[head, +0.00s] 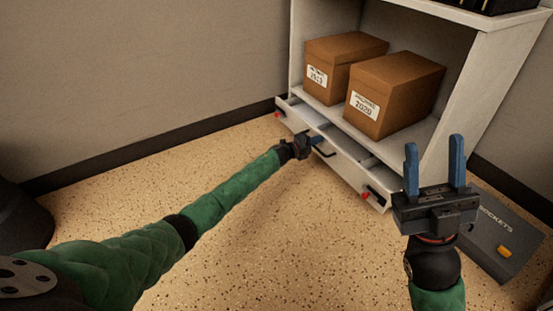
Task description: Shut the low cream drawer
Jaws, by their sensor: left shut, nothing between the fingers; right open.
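The low cream drawer (348,164) is at the bottom of a cream shelf unit (468,97), in the head view's centre right. It stands part way out, with a gap showing along its top. It has a dark handle (324,152) and red pieces near both ends of its front. My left gripper (317,141) is shut and empty at the drawer front, close to the handle; I cannot tell whether it touches. My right gripper (434,150) is open and empty, pointing up, in front of the unit's right side.
Two labelled brown boxes, one on the left (343,62) and one on the right (392,92), stand on the shelf above the drawer. A grey case (503,232) lies on the floor at right. The speckled floor (290,240) in front is clear.

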